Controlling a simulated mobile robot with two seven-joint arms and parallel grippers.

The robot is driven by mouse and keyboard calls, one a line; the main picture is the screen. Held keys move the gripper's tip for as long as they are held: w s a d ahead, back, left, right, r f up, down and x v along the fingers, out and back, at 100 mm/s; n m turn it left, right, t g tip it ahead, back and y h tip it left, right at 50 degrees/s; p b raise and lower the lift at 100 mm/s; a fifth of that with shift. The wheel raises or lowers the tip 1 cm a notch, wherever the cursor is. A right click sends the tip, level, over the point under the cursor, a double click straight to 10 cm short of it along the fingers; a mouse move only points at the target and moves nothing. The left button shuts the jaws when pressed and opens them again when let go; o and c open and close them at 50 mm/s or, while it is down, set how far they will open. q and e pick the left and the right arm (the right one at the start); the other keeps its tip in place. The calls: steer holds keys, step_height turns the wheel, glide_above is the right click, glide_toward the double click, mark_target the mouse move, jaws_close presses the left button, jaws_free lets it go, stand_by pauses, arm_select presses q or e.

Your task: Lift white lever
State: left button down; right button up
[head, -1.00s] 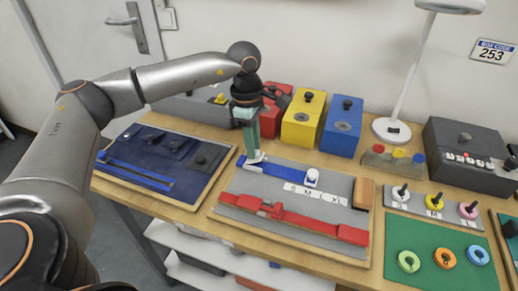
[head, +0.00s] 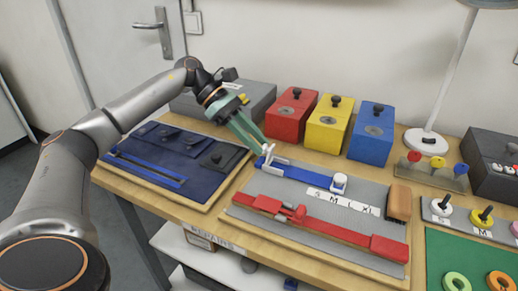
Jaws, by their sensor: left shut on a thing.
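The white lever (head: 267,156) is at the left end of the blue strap (head: 306,175) on the grey sizing board (head: 350,243). It stands up at a steep tilt from its white buckle base. My left gripper (head: 264,149) comes in from the upper left, its green fingers slanting down to the right, and is shut on the lever's upper end. The fingertips hide part of the lever. A white slider with a round knob (head: 340,181) sits at the strap's right end. My right gripper is not in view.
A red strap (head: 320,228) lies along the board's front. Red (head: 291,115), yellow (head: 328,124) and blue (head: 371,133) boxes stand close behind the board. A dark blue panel (head: 150,165) lies to the left, and a brown block (head: 399,202) at the right.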

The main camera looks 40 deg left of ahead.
arm_select(q)
steer(key=shift+a+h+b, duration=0.15)
steer(key=shift+h+b, duration=0.15)
stand_by(0.4)
steer(key=c, duration=0.7)
jaws_free()
steer(key=shift+f, duration=0.1)
steer(key=shift+o, duration=0.2)
steer(key=shift+a, duration=0.1)
steer(key=p+v, duration=0.2)
steer(key=v, duration=1)
steer(key=shift+s, duration=0.15)
